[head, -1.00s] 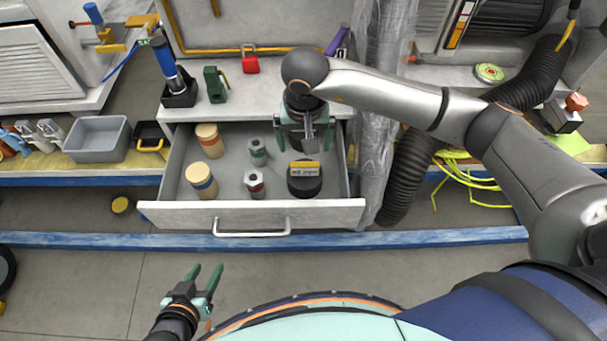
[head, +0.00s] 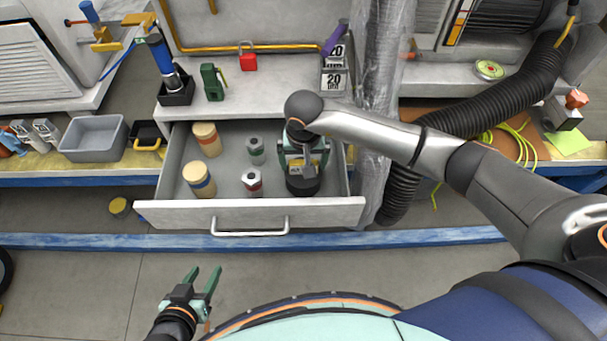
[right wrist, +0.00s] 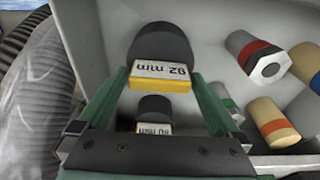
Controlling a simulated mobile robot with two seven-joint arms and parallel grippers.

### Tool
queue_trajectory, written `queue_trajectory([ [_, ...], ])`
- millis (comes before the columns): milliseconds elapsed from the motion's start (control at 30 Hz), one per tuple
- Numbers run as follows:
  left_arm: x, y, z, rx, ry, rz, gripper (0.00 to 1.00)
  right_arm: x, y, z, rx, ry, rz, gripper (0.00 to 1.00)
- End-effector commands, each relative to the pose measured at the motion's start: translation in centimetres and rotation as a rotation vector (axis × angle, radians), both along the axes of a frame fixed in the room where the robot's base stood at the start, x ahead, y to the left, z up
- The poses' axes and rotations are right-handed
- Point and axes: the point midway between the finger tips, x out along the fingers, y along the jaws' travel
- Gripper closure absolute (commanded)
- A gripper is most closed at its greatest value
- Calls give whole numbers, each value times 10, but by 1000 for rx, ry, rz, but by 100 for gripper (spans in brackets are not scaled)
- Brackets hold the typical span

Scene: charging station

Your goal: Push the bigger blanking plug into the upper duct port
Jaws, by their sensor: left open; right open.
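A large black blanking plug (head: 303,187) with a yellow-edged label stands in the open drawer, at its front right. It also shows in the right wrist view (right wrist: 163,45), just beyond and between the fingertips. A second black plug (right wrist: 154,110) with a pale label looks smaller and lies behind it; in the head view my right gripper hides it. My right gripper (head: 303,165) is open over the big plug, its fingers apart; contact cannot be told. My left gripper (head: 204,274) is open and empty, low in front of the drawer. I cannot make out the upper duct port.
The drawer (head: 160,212) also holds cream cylinders (head: 199,180) and hex-topped pieces (head: 252,182). A plastic-wrapped column (head: 378,110) and a black corrugated hose (head: 400,190) stand close to its right. Weights (head: 333,75) stand on the bench behind.

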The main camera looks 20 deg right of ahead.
Motion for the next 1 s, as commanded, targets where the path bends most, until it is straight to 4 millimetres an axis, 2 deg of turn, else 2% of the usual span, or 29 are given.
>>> queue_trajectory([
  [67, 0, 0, 0, 0, 0, 0, 50, 0, 0, 0, 0, 0, 0, 2],
  [900, 0, 0, 0, 1, 0, 1, 50, 0, 0, 1, 0, 0, -1, 97],
  [933, 0, 0, 0, 1, 0, 1, 50, 0, 0, 1, 0, 0, -1, 100],
  [1000, 0, 0, 0, 0, 0, 0, 50, 0, 0, 1, 0, 0, -1, 100],
])
